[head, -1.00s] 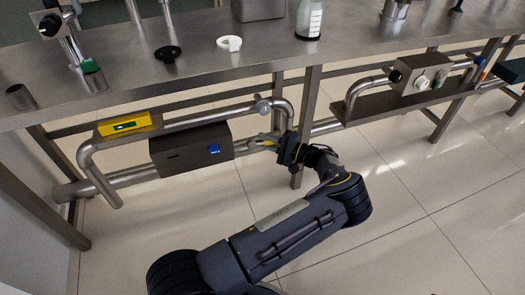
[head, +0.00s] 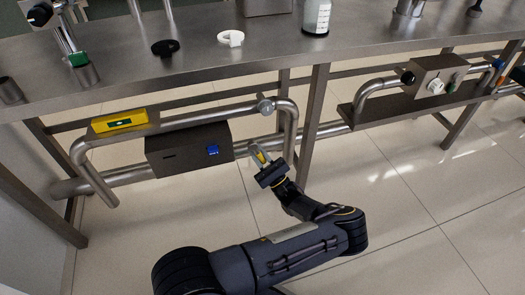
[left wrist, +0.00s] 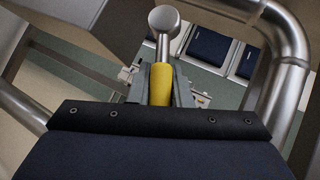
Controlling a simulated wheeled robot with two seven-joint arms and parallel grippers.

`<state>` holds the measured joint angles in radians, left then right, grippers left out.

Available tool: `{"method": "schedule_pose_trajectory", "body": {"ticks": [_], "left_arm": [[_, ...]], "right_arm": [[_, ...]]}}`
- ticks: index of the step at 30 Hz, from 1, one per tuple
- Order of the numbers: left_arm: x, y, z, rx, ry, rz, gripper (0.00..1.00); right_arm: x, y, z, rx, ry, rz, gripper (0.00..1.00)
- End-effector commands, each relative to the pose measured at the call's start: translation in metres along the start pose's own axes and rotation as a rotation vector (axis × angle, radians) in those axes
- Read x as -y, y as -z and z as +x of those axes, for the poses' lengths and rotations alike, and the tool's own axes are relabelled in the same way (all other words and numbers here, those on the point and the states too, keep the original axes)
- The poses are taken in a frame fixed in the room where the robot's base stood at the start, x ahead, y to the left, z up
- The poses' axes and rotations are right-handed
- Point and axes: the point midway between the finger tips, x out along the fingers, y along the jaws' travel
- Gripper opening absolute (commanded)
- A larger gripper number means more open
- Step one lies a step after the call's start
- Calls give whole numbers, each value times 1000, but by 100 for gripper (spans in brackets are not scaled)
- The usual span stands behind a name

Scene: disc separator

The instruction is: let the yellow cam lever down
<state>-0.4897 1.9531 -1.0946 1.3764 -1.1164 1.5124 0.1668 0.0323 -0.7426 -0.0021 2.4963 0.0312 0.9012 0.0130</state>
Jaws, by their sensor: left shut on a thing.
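The yellow cam lever (left wrist: 161,86) stands between the two grey fingers of my left gripper (left wrist: 160,92) in the left wrist view. My left gripper is shut on it. A round-headed metal piece (left wrist: 164,20) lines up just beyond the lever's end. In the head view my left gripper (head: 260,157) is below the metal pipe under the bench, pointing up and slightly left. Only a small strip of the lever's yellow shows there between the fingers. My right gripper is not in view.
The metal pipe (head: 210,117) bends down close to the right of my left gripper. A dark box with a blue button (head: 185,150) is close on its left. A yellow device (head: 120,120) sits farther left. A bench leg (head: 314,120) stands to the right.

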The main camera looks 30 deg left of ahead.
Motion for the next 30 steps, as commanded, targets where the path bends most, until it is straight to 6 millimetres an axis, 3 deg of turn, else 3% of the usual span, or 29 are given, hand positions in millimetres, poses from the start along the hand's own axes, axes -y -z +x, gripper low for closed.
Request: {"method": "schedule_pose_trajectory", "body": {"ticks": [12, 30], "left_arm": [[-18, 0, 4, 57, 206, 211, 0], [-23, -1, 7, 78, 279, 282, 0]], "right_arm": [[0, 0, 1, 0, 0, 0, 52], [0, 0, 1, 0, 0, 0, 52]]}}
